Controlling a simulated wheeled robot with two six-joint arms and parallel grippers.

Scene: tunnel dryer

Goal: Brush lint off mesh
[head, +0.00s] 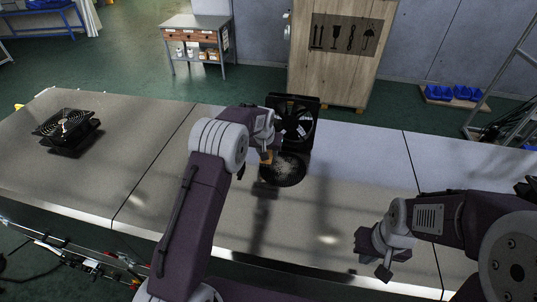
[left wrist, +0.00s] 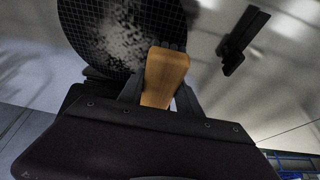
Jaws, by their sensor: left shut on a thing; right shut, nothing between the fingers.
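The round black mesh (head: 290,175) lies on the grey worktop in front of a standing black fan. Pale lint is spread over its middle, and it also shows in the left wrist view (left wrist: 92,22). My left gripper (head: 265,150) is above the far left part of the mesh, shut on the wooden handle of a brush (left wrist: 164,78). Dark bristles show at the handle's far end, over the mesh edge; I cannot tell whether they touch it. My right gripper (head: 373,258) is shut and empty above the worktop's front right, away from the mesh.
The upright fan (head: 305,103) stands close behind the mesh. Another fan (head: 68,124) lies at the worktop's left. The worktop (head: 345,195) is clear between the mesh and my right arm. A wooden crate (head: 325,75) and a small table (head: 196,22) stand behind.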

